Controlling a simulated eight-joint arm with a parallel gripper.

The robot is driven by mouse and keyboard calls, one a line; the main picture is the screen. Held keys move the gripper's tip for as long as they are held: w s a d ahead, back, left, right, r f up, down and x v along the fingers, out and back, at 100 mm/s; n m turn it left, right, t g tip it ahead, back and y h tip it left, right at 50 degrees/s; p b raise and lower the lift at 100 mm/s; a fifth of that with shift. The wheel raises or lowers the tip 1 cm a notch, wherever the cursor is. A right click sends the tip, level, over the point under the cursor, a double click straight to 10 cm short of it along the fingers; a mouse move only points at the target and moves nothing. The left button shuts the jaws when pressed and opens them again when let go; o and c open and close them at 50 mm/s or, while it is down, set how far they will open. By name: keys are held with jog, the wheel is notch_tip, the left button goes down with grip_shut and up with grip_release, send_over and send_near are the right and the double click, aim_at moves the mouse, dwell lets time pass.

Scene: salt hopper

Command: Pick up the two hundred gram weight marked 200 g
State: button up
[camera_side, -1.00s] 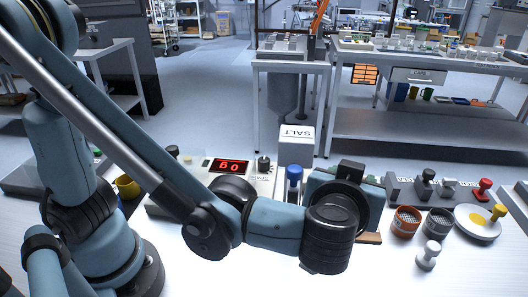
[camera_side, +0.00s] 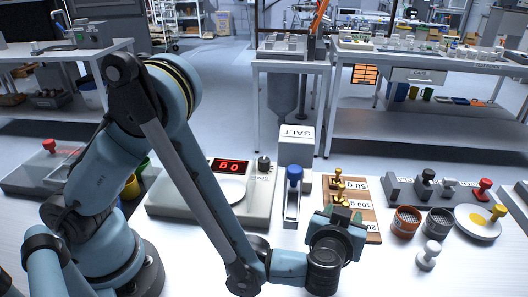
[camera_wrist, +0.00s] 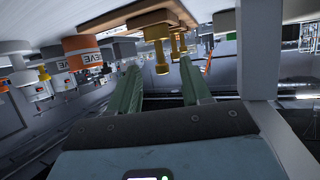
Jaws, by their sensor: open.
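A wooden board (camera_side: 364,212) carries brass weights in a row, with printed labels for 50 g, 100 g and a partly covered one starting "20". The 50 g weight (camera_side: 338,174) stands at the far end. Another brass weight (camera_side: 340,187) stands nearer. My gripper (camera_side: 343,212) is at the board's near end and hides part of the 200 g weight's place. In the wrist view, which looks upside down, the green fingers of my gripper (camera_wrist: 158,75) are spread apart and empty. The nearest brass weight (camera_wrist: 161,62) appears between the fingertips; its marking is not readable.
A scale (camera_side: 232,190) reading 0 g and a blue-knobbed lever (camera_side: 294,175) stand left of the board. A white SALT box (camera_side: 297,145) is behind. Right are an orange-brown cup (camera_side: 406,222), a grey cup (camera_side: 439,223), a white-handled stamp (camera_side: 429,255) and a round dish (camera_side: 470,224).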

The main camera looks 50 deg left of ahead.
aim_at(346, 204)
jog(key=shift+r+x, duration=0.15)
jog(key=shift+x, duration=1.5)
jog(key=shift+r+x, duration=0.1)
jog(key=shift+x, duration=1.5)
jog(key=shift+a, duration=0.1)
grip_shut()
